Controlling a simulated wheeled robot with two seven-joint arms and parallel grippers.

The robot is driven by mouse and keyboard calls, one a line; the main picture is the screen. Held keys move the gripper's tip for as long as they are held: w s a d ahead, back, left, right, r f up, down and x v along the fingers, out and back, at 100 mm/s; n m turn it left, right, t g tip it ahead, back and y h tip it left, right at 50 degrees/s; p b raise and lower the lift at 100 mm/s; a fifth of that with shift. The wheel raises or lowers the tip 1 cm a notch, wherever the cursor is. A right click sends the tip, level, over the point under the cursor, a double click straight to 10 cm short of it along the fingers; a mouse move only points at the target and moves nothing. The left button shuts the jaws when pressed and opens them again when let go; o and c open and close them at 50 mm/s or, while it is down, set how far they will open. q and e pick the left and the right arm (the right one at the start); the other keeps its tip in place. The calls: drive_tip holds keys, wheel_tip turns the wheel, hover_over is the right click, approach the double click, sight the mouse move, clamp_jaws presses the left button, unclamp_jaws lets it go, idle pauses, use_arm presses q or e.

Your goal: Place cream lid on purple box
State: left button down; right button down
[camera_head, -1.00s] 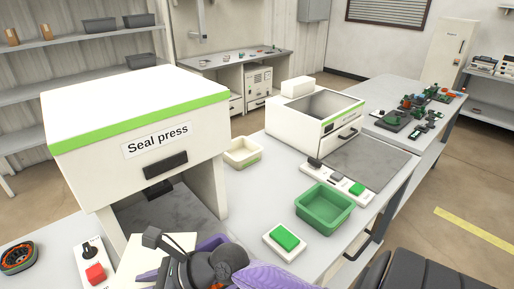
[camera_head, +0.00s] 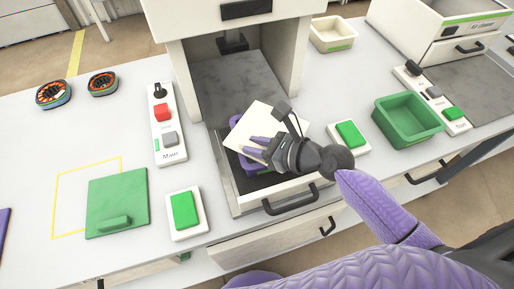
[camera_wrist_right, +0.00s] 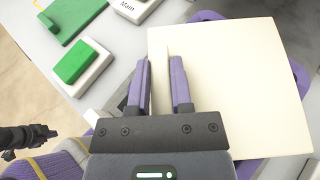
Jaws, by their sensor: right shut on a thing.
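The cream lid (camera_head: 262,122) is a flat square plate held tilted and turned over the purple box (camera_head: 236,122), which sits in the seal press tray. My right gripper (camera_head: 262,147) is shut on the lid; in the right wrist view (camera_wrist_right: 163,90) its purple fingers pinch a thin upright ridge on the lid (camera_wrist_right: 240,70). The lid hides most of the box; purple edges show past it in both views. I cannot tell whether lid and box touch. A dark part at the left of the right wrist view seems to belong to my left arm; its jaws are unclear.
The drawer-like tray (camera_head: 231,195) is pulled out of the press. A control panel (camera_head: 168,130), green button (camera_head: 184,211) and green plate (camera_head: 118,203) lie to its left. Another green button (camera_head: 349,135) and a green bin (camera_head: 406,119) stand to its right.

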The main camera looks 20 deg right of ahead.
drive_tip(key=shift+r, duration=0.1)
drive_tip(key=c, duration=0.5)
unclamp_jaws()
drive_tip(key=shift+c, duration=0.2)
drive_tip(key=shift+d+r, duration=0.1)
drive_tip(key=p+v, duration=0.2)
drive_tip(key=v, duration=1)
